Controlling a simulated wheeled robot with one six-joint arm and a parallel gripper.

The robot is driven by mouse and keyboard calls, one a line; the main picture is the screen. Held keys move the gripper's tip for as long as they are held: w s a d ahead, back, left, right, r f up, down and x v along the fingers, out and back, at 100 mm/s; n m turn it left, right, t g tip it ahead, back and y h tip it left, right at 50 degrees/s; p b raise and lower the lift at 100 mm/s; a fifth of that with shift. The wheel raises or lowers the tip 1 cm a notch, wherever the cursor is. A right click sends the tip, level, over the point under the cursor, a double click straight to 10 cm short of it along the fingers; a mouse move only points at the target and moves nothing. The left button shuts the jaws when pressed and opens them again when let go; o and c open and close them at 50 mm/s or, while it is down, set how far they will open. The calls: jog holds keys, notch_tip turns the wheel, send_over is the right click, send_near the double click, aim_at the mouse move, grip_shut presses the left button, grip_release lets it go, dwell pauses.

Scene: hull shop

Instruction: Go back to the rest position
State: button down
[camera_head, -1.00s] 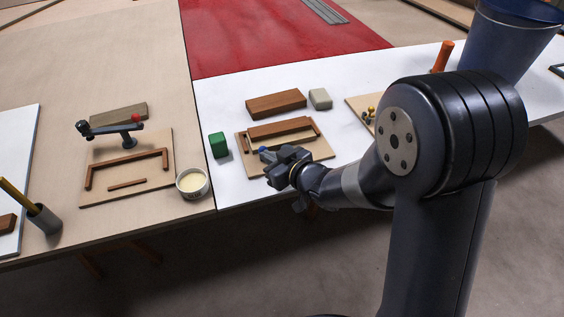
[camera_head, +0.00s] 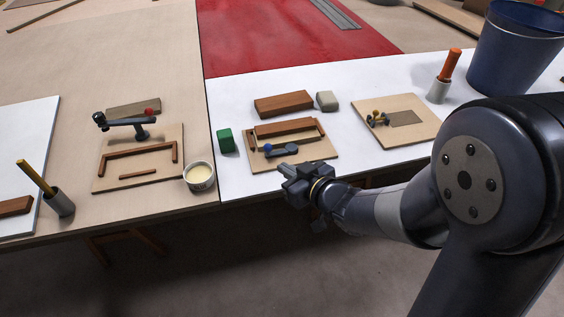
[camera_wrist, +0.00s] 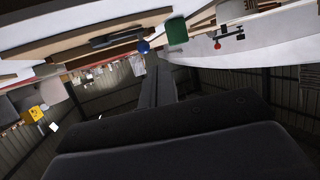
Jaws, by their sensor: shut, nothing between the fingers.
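My gripper (camera_head: 285,172) is at the front edge of the white table section in the head view, with its fingers shut and nothing between them. It is just in front of a wooden fixture board (camera_head: 318,152) that carries a wooden block frame and a dark clamp with a blue ball (camera_head: 268,148). The gripper appears apart from the clamp. In the wrist view the shut fingers (camera_wrist: 157,72) point away from the camera, and the blue ball (camera_wrist: 143,47) shows just left of their tips.
A green block (camera_head: 226,140), a brown block (camera_head: 284,104) and a tin (camera_head: 199,177) stand around the board. Another clamp board (camera_head: 410,133), an orange-handled tool (camera_head: 451,66) and a blue bucket (camera_head: 512,50) are to the right. Open floor (camera_head: 240,270) lies in front of the table.

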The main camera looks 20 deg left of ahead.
jog(key=shift+s+a+v, duration=0.1)
jog(key=shift+s+v, duration=0.05)
jog(key=shift+v, duration=0.6)
jog(key=shift+s+a+v, duration=0.1)
jog(key=shift+s+v, duration=0.05)
jog(key=shift+v, duration=0.6)
jog(key=shift+s+a+v, duration=0.1)
jog(key=shift+s+v, duration=0.05)
jog(key=shift+v, duration=0.6)
